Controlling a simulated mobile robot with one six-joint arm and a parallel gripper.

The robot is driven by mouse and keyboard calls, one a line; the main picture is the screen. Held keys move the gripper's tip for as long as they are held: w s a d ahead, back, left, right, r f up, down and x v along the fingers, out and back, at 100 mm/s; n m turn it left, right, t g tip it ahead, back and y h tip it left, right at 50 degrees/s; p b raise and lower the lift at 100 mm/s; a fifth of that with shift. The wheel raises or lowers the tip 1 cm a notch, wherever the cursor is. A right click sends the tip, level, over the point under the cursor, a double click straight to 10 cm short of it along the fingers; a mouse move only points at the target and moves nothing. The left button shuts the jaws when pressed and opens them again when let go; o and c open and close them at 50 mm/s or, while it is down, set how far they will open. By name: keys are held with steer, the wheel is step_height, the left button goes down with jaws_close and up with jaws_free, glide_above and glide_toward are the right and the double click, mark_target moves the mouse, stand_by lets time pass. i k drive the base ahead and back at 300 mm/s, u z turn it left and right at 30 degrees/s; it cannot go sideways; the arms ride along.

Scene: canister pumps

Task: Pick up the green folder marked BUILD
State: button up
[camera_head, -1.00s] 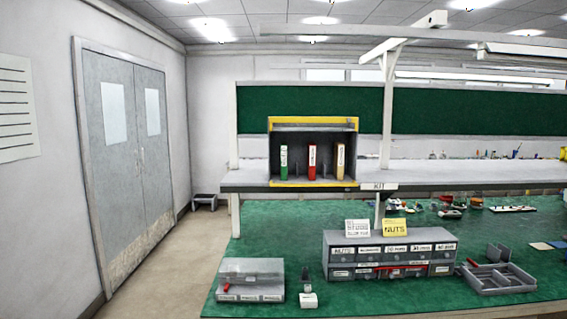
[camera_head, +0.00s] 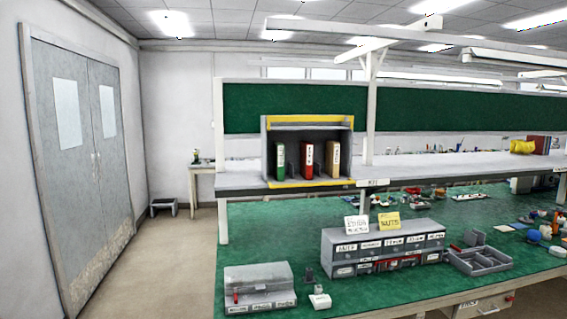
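A green folder (camera_head: 280,161) with a white spine label stands upright at the left in a grey open-fronted holder (camera_head: 265,150) with yellow edges. The label is too small to read. The holder sits on the raised shelf (camera_head: 240,179) above the green bench. A red folder (camera_head: 306,160) and a tan folder (camera_head: 333,160) stand to its right, each apart from the others. My gripper is not in view.
The floor (camera_head: 180,260) between the bench and the double doors (camera_head: 85,160) is clear. A small step stool (camera_head: 163,207) stands by the back wall.

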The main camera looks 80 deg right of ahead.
mark_target(278, 147)
steer(key=z, duration=0.45)
steer(key=i, duration=0.55)
steer(key=z, duration=0.85)
steer(key=i, duration=0.6)
steer(key=z, duration=0.35)
